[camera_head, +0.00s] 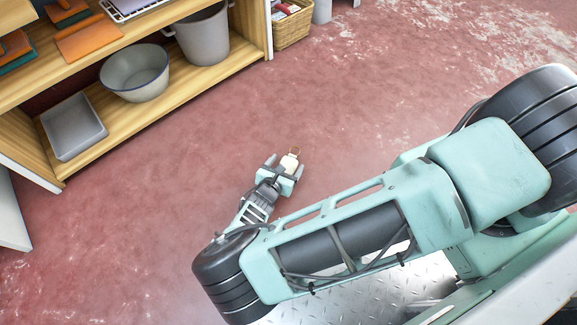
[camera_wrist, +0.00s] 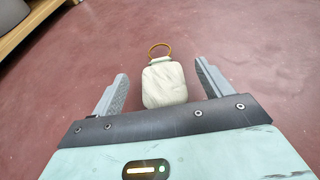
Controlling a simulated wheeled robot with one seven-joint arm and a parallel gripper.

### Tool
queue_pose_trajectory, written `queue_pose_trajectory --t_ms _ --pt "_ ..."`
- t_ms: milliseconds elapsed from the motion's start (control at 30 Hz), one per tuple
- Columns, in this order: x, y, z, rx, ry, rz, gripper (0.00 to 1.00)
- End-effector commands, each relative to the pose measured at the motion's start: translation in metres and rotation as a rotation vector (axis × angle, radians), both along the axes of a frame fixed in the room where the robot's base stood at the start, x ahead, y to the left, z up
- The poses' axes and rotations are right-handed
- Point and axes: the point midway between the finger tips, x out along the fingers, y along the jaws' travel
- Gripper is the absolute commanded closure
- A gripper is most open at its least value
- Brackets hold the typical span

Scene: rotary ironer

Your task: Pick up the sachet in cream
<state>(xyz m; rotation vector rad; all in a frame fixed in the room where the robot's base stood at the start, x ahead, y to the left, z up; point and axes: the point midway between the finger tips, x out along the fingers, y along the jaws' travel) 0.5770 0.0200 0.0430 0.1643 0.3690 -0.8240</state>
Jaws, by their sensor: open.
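The cream sachet (camera_wrist: 164,84) is a small, puffy pouch with a tan ring or loop at its far end. In the wrist view it lies between the two spread grey fingers of my gripper (camera_wrist: 160,90), with a gap on each side. In the head view the sachet (camera_head: 290,162) shows small at the tip of my gripper (camera_head: 284,168), low over the red floor. I cannot tell whether the sachet rests on the floor.
A wooden shelf unit (camera_head: 150,110) at upper left holds a grey bucket (camera_head: 204,38), a grey basin (camera_head: 135,76) and a grey tray (camera_head: 74,128). A wicker basket (camera_head: 292,28) stands at the top. The red floor (camera_head: 400,90) around the gripper is clear.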

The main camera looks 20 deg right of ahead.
Motion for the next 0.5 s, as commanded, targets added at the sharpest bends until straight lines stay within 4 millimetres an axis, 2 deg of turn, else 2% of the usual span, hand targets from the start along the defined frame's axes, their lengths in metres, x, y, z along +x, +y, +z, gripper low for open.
queue_pose_trajectory --t_ms 33,200,467,500 --pt "0.004 -0.006 -0.007 -0.002 -0.001 -0.001 0.22" --pt "0.016 -0.018 -0.012 -0.002 0.0 -0.001 0.22" --pt "0.017 -0.019 -0.01 0.0 0.001 0.0 0.22" --pt "0.017 -0.019 -0.01 0.0 0.001 0.0 0.3"
